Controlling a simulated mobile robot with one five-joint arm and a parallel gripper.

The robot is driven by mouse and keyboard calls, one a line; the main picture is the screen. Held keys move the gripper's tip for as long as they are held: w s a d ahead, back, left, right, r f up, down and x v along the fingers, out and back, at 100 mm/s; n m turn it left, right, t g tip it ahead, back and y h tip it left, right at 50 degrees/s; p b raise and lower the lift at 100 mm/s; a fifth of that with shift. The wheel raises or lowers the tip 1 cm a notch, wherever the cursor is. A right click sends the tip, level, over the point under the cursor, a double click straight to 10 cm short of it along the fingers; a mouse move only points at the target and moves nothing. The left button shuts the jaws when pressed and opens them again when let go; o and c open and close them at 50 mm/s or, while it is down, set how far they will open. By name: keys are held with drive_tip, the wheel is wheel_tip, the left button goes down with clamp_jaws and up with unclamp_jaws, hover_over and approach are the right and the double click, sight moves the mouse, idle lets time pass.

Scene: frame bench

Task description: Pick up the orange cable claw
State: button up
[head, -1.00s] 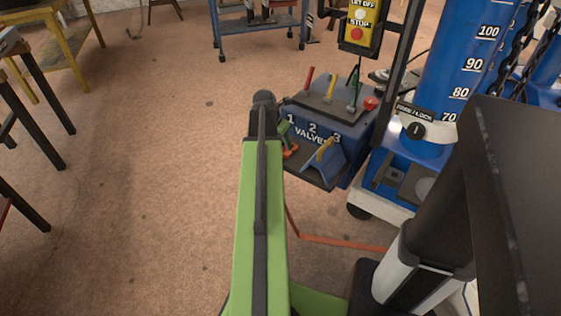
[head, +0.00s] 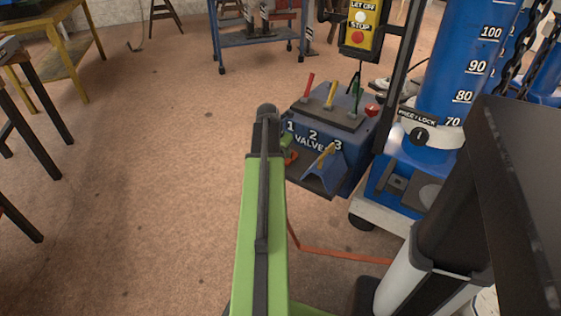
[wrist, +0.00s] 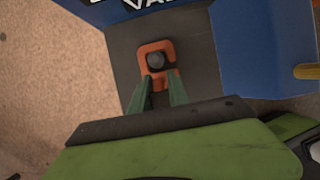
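The orange cable claw (wrist: 146,52) lies on a dark shelf of the blue valve box in the wrist view. It is a small loop around a dark round peg (wrist: 156,60). Only a little of the claw (head: 292,158) shows in the head view, beside my arm. My gripper (wrist: 161,80) has its two green fingers apart at the near end of the claw, with a gap between them. I cannot tell whether the fingertips touch it. In the head view my arm hides most of the gripper.
The valve box (head: 353,158) carries red, yellow and green levers and a red knob. A blue wedge with a yellow lever (head: 326,168) stands right of the claw. A blue cylinder (head: 465,65) rises at the right. Open floor (head: 150,180) lies to the left.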

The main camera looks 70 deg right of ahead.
clamp_jaws()
idle(1.1)
drive_tip(key=shift+r, duration=0.1)
drive_tip(key=r+p, duration=0.5)
drive_tip(key=shift+s, duration=0.3)
drive_tip(key=s+d+r+p, duration=0.1)
drive_tip(key=s+r+p, duration=0.4)
drive_tip(key=s, duration=0.6)
drive_tip(key=shift+r+p, duration=0.4)
drive_tip(key=shift+p, duration=0.1)
